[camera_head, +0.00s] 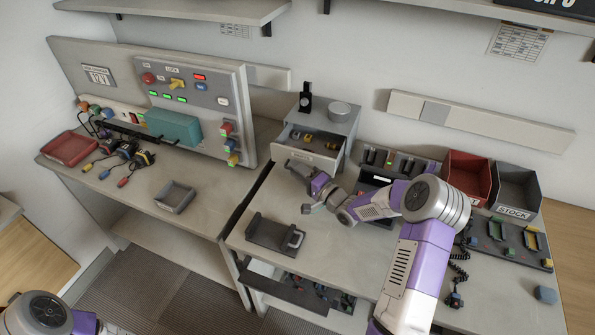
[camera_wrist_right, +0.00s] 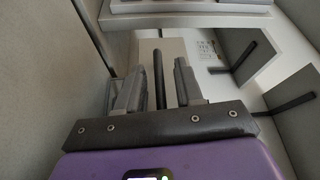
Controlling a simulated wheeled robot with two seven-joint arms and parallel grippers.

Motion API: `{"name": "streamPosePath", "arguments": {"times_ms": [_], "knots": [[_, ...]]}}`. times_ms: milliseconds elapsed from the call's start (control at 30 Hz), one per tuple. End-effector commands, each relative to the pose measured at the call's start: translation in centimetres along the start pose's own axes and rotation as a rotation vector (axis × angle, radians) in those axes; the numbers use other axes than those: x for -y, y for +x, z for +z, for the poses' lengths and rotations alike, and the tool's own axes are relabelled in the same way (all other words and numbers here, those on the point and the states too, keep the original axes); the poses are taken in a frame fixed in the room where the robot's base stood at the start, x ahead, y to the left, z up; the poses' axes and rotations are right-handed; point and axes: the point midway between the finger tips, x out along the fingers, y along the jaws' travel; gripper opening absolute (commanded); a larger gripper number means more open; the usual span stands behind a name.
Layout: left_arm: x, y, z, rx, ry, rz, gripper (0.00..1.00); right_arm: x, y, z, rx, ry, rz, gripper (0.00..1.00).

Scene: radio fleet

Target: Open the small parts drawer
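The small parts drawer (camera_head: 316,159) is in the grey cabinet (camera_head: 334,118) at the back of the right-hand bench. It is pulled part way out, and yellow and dark small parts show inside. My right gripper (camera_head: 294,166) is at the left part of the drawer's front. In the right wrist view, my right gripper (camera_wrist_right: 158,90) is open. A dark bar, which looks like the drawer's handle (camera_wrist_right: 158,75), lies between its fingers with gaps on both sides. My left arm shows only at the lower left corner, and its gripper is out of view.
A dark cradle (camera_head: 272,233) lies on the bench in front of the drawer. Red (camera_head: 467,174) and grey (camera_head: 515,189) bins stand at the right. A radio (camera_head: 305,98) and a round tin (camera_head: 340,111) stand on the cabinet. A control panel (camera_head: 215,85) rises at the left.

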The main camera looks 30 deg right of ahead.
Motion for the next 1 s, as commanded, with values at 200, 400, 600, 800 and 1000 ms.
{"name": "streamPosePath", "arguments": {"times_ms": [200, 400, 600, 800, 1000], "knots": [[0.0, -0.1, 0.0, 0.0, 0.0, 0.0, 0.43, 0.0, -0.6, 0.0, -0.001, 0.001, 0.002, 0.36], [-0.3, -0.7, 0.0, 0.0, 0.0, 0.0, 0.43, 0.1, -3.6, -0.1, -0.002, 0.0, 0.004, 0.36], [-0.4, -1.2, 0.1, 0.0, 0.0, 0.0, 0.43, 0.1, -6.6, -0.1, -0.002, 0.0, 0.002, 0.36], [-0.5, -1.2, 0.1, 0.0, 0.0, 0.0, 0.43, 0.0, -7.6, 0.0, -0.001, 0.0, 0.001, 0.36], [-0.5, -1.2, 0.1, 0.0, 0.0, 0.0, 0.43, 0.0, -7.6, 0.0, 0.0, 0.0, 0.001, 0.36]]}}
